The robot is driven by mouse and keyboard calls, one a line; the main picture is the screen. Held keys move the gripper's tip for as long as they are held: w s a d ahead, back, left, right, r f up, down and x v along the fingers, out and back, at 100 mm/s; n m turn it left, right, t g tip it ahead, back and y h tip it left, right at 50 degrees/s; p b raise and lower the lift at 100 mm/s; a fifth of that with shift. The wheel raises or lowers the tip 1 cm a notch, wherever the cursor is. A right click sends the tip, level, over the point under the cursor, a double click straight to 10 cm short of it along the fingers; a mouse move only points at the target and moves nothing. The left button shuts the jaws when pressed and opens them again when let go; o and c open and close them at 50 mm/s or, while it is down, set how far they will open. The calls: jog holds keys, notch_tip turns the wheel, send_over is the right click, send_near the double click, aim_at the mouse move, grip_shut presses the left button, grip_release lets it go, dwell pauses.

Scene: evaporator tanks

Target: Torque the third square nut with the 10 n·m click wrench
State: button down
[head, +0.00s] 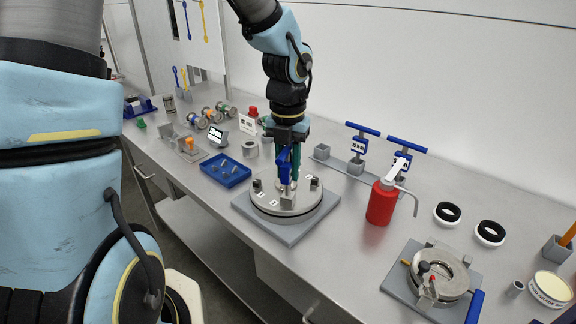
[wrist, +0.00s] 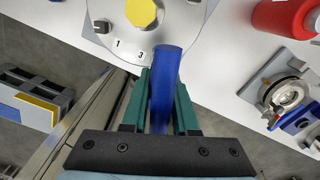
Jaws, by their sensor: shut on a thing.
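My gripper (head: 290,160) is shut on a blue wrench handle (head: 284,172), over the front part of a round metal plate (head: 268,210). In the wrist view the blue handle (wrist: 164,85) stands between the green fingers (wrist: 163,100), beside the number 3 on the plate (wrist: 180,35). Grey square nuts show at the plate's left (head: 257,185), right (head: 315,184) and front (head: 288,202). The wrench's lower end is close above or at the front nut; I cannot tell if they touch. A yellow hexagonal part (wrist: 143,12) shows at the plate's middle in the wrist view.
Two blue T-handled wrenches (head: 361,137) (head: 403,147) stand in grey holders; a grey block (head: 322,151) left of them is empty. A red bottle (head: 381,203) stands right of the plate. A blue tray (head: 226,170) lies left. A clamp fixture (head: 440,277) is front right.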

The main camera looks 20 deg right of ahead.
jog(key=shift+m, duration=0.9)
jog(key=shift+m, duration=0.7)
jog(key=shift+n, duration=0.4)
jog(key=shift+r, duration=3.55)
